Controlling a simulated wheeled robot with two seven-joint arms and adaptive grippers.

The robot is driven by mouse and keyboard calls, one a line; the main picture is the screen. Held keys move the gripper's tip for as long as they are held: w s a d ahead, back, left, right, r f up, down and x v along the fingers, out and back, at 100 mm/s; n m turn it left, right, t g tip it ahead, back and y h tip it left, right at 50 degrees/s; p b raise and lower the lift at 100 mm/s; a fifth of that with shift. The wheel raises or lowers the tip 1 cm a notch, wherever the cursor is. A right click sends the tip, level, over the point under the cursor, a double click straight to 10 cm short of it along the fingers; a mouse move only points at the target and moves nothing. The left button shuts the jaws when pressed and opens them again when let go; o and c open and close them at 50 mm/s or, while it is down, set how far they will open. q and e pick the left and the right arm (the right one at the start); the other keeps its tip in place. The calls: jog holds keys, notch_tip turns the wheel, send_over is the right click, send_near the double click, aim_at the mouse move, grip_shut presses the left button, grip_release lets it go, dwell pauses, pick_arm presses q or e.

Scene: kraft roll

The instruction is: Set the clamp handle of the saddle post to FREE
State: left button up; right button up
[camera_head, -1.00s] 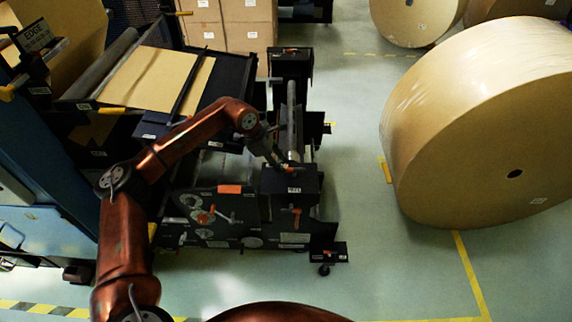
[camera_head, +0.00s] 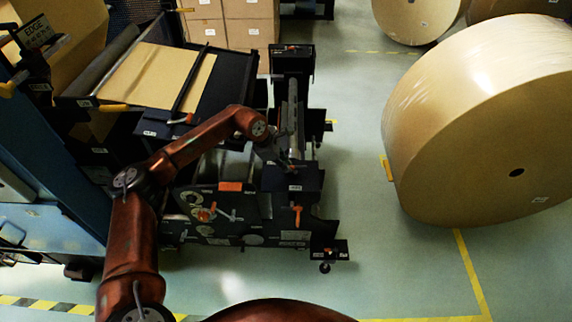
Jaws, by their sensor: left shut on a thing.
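The near saddle post (camera_head: 292,180) is a black block with a white label at the near end of the grey roll shaft (camera_head: 293,115). My left arm comes in from the left, and my left gripper (camera_head: 287,161) is at the top of this post. It is shut on the small clamp handle there, which is mostly hidden by the fingers. Whether the handle points to FREE cannot be read. An orange handle (camera_head: 297,214) shows on the post's front face, below the gripper. My right gripper is not in view.
A black panel with dials and an orange label (camera_head: 230,187) stands left of the post. The far post (camera_head: 292,60) holds the shaft's other end. A large kraft roll (camera_head: 480,120) stands at right. Green floor (camera_head: 355,170) is clear between.

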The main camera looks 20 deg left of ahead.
pick_arm(q)
grip_shut()
